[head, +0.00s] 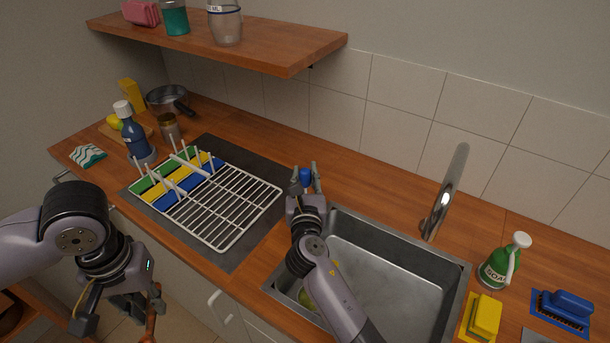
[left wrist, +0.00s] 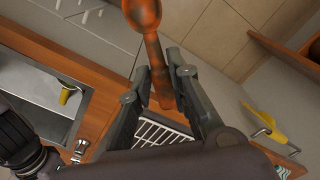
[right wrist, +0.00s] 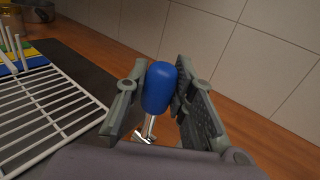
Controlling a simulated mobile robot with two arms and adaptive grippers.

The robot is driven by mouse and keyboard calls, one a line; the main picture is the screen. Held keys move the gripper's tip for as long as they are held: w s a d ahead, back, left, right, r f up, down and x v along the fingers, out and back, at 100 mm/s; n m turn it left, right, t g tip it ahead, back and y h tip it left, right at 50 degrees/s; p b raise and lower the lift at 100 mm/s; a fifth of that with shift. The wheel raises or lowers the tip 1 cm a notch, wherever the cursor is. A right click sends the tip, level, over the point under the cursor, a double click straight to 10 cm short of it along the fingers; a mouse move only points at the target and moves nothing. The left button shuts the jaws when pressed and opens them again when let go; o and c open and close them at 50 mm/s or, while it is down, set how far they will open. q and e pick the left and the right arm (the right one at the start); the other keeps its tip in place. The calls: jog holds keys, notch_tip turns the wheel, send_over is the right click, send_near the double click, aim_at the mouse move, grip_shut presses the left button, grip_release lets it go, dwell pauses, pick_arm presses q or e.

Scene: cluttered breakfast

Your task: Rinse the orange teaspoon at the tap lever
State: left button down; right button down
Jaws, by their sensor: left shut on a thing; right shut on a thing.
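The orange teaspoon (left wrist: 155,60), with darker brown patches, is between the fingers of my left gripper (left wrist: 165,90), which is shut on its handle. In the head view my left gripper (head: 128,305) is low at the left, in front of the counter edge; part of the spoon (head: 151,326) shows beside it. My right gripper (right wrist: 158,95) is shut on the blue tap lever (right wrist: 158,86), which has a chrome stem. The blue lever also shows in the head view (head: 306,176), behind the sink's left corner. The chrome tap (head: 446,195) stands behind the sink (head: 400,262).
A green soap bottle (head: 498,265), a yellow sponge (head: 482,318) and a blue brush (head: 565,305) are on the right. A yellow-green thing (head: 306,299) is partly hidden in the sink. A shelf (head: 290,55) overhangs the back.

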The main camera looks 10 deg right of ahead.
pick_arm(q)
notch_tip(320, 180, down, 4)
jog(key=b, duration=0.3)
jog(key=shift+r+b, duration=0.15)
jog(key=shift+b, duration=0.2)
pick_arm(e)
jog(key=shift+s+a+f+n+t, duration=0.3)
jog(key=shift+f+n+t, duration=0.1)
jog(key=shift+t, duration=0.2)
pick_arm(q)
jog(key=shift+s+a+f+b, duration=0.15)
jog(key=shift+s+f+b, duration=0.05)
jog(key=shift+f+b, duration=0.1)
pick_arm(e)
jog(key=shift+s+a+r, duration=0.1)
jog(key=shift+s, duration=0.05)
pick_arm(q)
jog(key=shift+a+f, duration=0.1)
jog(key=shift+a, duration=0.1)
pick_arm(e)
jog(key=shift+s+a+r+t, duration=0.1)
jog(key=shift+a+r+t, duration=0.1)
jog(key=shift+t, duration=0.1)
jog(key=c, duration=1.3)
grip_release()
jog(key=shift+c, duration=0.2)
